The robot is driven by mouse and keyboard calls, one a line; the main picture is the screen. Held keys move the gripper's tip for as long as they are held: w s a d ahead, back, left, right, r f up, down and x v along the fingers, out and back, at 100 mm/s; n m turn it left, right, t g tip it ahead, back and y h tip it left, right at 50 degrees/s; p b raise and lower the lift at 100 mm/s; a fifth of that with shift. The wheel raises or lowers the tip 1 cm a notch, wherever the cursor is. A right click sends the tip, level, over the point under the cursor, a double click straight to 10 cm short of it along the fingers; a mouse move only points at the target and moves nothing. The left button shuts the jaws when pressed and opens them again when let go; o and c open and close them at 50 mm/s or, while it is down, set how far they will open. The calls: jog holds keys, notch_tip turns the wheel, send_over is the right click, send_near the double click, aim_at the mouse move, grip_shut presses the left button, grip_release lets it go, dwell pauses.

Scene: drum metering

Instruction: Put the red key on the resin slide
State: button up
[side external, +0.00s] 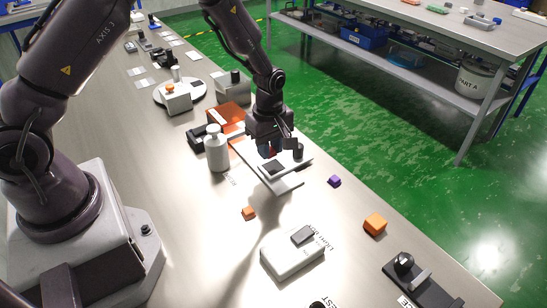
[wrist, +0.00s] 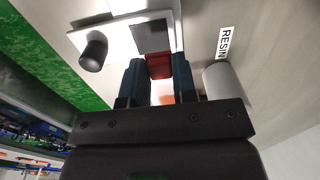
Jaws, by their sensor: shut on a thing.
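The red key (wrist: 158,66) is between the two blue fingers of my gripper (wrist: 160,80), which is shut on it. In the side view my gripper (side external: 270,150) is over the white resin slide (side external: 285,184), and its fingers mostly hide the key. The slide has a dark square pad (side external: 273,168) and a black knob. In the wrist view the pad (wrist: 151,38) lies just beyond the key on the slide's white plate (wrist: 112,40), with the knob (wrist: 93,51) to the left. I cannot tell whether the key touches the slide.
A white bottle (side external: 216,150) stands close left of the slide, near the RESIN label (wrist: 225,42). A purple cube (side external: 334,181) and orange cubes (side external: 375,224) (side external: 249,213) lie nearby. A white box (side external: 291,257) and black device (side external: 421,282) are at the front; bare table lies between.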

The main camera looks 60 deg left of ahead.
aim_at(273, 167)
jog(key=shift+w+f, duration=0.5)
jog(key=shift+f, duration=1.65)
jog(key=shift+f, duration=0.2)
jog(key=o, duration=0.9)
jog(key=shift+r, duration=0.1)
